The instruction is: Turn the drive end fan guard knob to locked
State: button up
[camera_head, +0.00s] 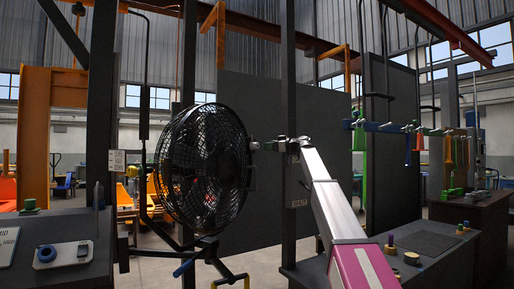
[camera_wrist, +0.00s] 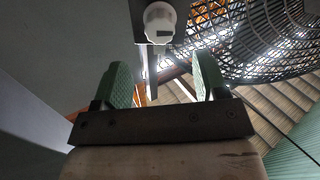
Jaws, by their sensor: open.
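The black fan with its round wire guard (camera_head: 205,168) stands left of centre in the head view; part of the guard (camera_wrist: 265,40) shows at the upper right of the wrist view. A white ribbed knob (camera_wrist: 160,20) with a dark pointer mark is at the top centre of the wrist view. My gripper (camera_wrist: 162,78) is open, its two green fingers apart and empty. The knob appears above the gap between the fingertips, not between them. In the head view my gripper (camera_head: 264,146) is small, close to the right side of the guard; the knob cannot be made out clearly there.
A dark post (camera_head: 289,100) stands close to my wrist. A bench (camera_head: 440,250) with small knobs is at the lower right, below a rail of hanging tools (camera_head: 410,128). A grey control panel (camera_head: 60,255) is at the lower left. A plain grey surface (camera_wrist: 60,80) fills the wrist view's left.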

aim_at(258, 145)
jog(key=x, duration=0.9)
jog(key=shift+s, duration=0.1)
jog(key=c, duration=0.9)
